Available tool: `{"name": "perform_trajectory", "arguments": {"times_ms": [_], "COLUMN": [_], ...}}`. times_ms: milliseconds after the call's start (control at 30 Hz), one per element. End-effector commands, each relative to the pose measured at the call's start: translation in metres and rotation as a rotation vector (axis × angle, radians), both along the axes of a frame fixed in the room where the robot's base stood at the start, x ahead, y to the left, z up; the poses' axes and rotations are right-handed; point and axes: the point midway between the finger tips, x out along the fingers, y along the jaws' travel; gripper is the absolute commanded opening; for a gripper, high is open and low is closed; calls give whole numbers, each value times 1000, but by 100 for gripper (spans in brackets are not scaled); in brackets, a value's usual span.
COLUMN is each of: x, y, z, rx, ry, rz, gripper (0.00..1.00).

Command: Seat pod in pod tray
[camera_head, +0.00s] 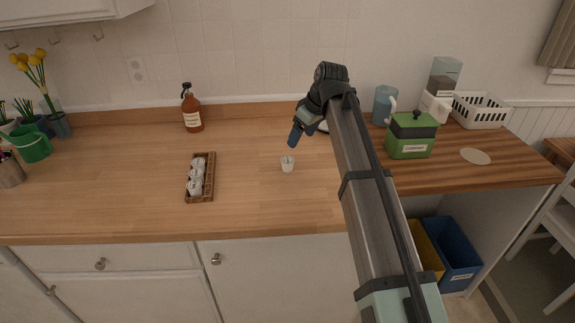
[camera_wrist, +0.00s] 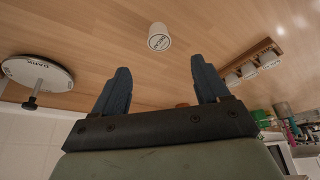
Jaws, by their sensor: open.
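A small white pod (camera_head: 288,163) stands alone on the wooden counter, right of the tray. It also shows in the wrist view (camera_wrist: 159,37), ahead of my fingertips, with dark lettering on it. The brown wooden pod tray (camera_head: 209,179) lies to the left and holds several white pods along one side. In the wrist view the tray (camera_wrist: 266,44) is at the upper right. My gripper (camera_head: 297,133) is above the counter, behind and slightly right of the loose pod. Its two blue-grey fingers are apart with nothing between them, as the wrist view shows (camera_wrist: 160,88).
An amber pump bottle (camera_head: 192,112) stands behind the tray. A green canister (camera_head: 411,138), a blue pitcher (camera_head: 384,105) and a white basket (camera_head: 481,110) are at the right. A round white labelled object (camera_wrist: 38,73) is left in the wrist view. The counter between pod and tray is clear.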

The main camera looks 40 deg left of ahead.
Motion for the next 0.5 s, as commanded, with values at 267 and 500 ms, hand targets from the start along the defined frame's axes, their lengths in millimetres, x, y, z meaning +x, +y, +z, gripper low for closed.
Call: {"name": "perform_trajectory", "arguments": {"times_ms": [267,500], "x": [0,0], "y": [19,28], "z": [-45,-66], "rx": [-2,-1], "ry": [2,1], "rz": [-1,-3], "gripper": [75,75]}}
